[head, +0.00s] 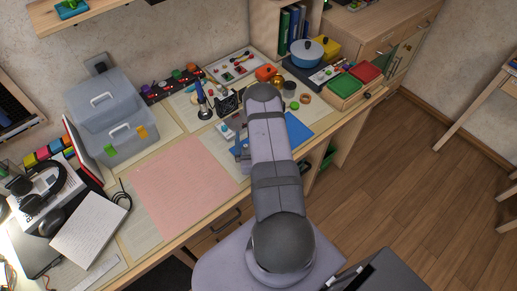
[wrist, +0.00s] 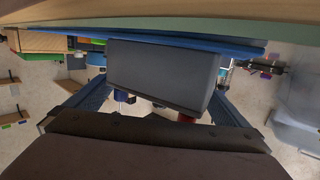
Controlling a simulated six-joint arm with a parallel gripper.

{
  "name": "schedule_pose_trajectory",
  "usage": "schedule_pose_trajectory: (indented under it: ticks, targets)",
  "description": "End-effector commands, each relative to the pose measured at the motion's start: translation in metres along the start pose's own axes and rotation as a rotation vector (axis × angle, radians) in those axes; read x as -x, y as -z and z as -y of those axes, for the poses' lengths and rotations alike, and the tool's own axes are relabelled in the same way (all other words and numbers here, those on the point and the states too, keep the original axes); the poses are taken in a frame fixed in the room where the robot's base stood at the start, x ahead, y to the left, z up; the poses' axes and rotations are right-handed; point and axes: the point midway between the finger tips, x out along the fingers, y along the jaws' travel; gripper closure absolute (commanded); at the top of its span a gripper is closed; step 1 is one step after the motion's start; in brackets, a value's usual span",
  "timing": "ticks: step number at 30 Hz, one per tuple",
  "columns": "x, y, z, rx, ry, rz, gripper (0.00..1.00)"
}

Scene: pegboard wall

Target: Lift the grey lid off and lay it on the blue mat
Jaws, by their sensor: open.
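In the wrist view, which shows the scene upside down, a dark grey block-like thing (wrist: 160,68), which looks like the grey lid, lies against the blue mat (wrist: 245,46). My gripper (wrist: 160,90) is open, with one finger on each side of this grey thing. I cannot tell whether the fingers touch it. In the head view, the blue mat (head: 298,130) shows on both sides of my arm. My arm hides most of the gripper and the grey thing there. I cannot make out what the lid came from.
A pink sheet (head: 185,193) lies on the desk left of my arm. A grey toolbox (head: 110,120) stands at the back left. Behind the mat are a blue pot (head: 307,53), a red and green box (head: 345,85) and several small items.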

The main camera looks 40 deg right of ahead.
Motion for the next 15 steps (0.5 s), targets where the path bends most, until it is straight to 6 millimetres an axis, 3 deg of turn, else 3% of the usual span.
schedule_pose_trajectory:
  ticks: [6,11,15]
  targets:
    - [-0.0004,0.0001,0.0000,0.000,0.000,0.000,0.00]
    - [-0.0003,-0.0002,0.0000,0.000,0.000,0.001,0.38]
    - [-0.0002,-0.0005,-0.0001,0.001,0.000,0.001,0.42]
